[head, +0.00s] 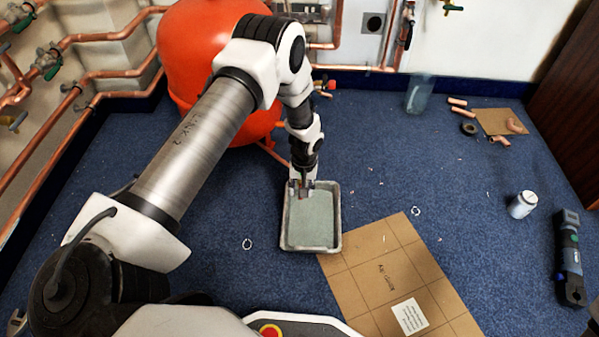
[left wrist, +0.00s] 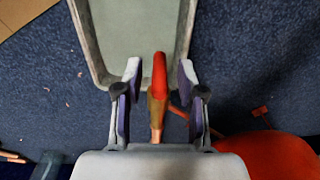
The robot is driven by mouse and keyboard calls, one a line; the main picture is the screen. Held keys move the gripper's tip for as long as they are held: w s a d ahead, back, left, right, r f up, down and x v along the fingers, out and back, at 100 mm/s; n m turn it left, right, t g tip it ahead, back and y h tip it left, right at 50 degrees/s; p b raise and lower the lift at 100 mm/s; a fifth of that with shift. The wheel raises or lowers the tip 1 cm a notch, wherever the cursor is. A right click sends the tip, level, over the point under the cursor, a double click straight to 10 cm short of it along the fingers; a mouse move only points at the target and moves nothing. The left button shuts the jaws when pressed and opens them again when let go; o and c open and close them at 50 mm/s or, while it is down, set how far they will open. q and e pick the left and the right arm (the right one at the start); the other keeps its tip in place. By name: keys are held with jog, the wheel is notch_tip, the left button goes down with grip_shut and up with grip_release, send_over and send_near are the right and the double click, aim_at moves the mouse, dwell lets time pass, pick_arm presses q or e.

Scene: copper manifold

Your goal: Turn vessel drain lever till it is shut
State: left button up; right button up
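The drain lever (left wrist: 159,75) is red and sits on a brass valve body (left wrist: 156,112) in the left wrist view. My left gripper (head: 301,188) is low over the near side of the orange-red vessel (head: 205,55), at the far edge of the tray. In the left wrist view its two fingers (left wrist: 159,82) are open, one on each side of the lever, with a gap on both sides. The lever points along the fingers toward the tray. In the head view the gripper mostly hides the lever. My right gripper is not in view.
A grey tray (head: 284,235) lies on the blue carpet under the drain. A cardboard sheet (head: 385,265) lies beside it. A glass jar (head: 419,93), a white can (head: 522,204) and a blue power tool (head: 570,255) stand or lie farther right. Copper pipes (head: 95,88) line the left wall.

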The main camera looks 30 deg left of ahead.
pick_arm(q)
notch_tip(320, 180, down, 2)
jog(key=shift+f+b, duration=0.1)
jog(key=shift+b, duration=0.2)
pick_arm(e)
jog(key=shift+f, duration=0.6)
pick_arm(q)
grip_shut()
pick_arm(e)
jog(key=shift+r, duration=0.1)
